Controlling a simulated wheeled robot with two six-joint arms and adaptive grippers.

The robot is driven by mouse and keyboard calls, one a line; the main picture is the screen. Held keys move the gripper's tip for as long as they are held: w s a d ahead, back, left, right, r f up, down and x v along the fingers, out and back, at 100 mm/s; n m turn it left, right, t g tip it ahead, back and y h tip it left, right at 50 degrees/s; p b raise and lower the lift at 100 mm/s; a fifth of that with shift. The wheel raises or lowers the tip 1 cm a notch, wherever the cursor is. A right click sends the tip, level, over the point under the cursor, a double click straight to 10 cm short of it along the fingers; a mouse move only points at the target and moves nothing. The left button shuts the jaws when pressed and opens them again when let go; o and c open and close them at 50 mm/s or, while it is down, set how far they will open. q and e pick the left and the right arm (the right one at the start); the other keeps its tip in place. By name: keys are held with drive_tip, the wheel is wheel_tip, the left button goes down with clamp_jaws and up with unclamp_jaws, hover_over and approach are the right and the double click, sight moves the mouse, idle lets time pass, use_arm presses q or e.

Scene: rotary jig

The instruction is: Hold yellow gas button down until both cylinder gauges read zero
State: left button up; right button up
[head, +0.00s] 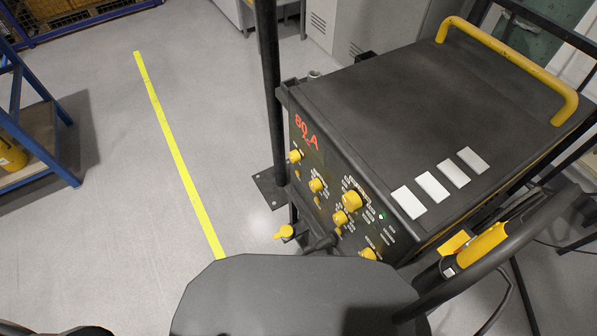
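A dark welding power unit (400,110) stands right of centre, its front panel facing left and toward me. The panel has a red lit display (306,132) that seems to read 80 A. Several yellow round controls sit below it, among them a large one (352,200) and a smaller one (295,156). I cannot tell which of them is the gas button. A small green light (381,216) is lit. No cylinder gauge can be made out. Neither of my grippers is in view.
A black post (270,90) rises beside the unit from a floor plate. A yellow handle (510,62) spans the unit's top. A thick black tube (525,235) and yellow part (480,248) are at right. Blue shelving (38,140) stands left. The floor around the yellow line (175,150) is clear.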

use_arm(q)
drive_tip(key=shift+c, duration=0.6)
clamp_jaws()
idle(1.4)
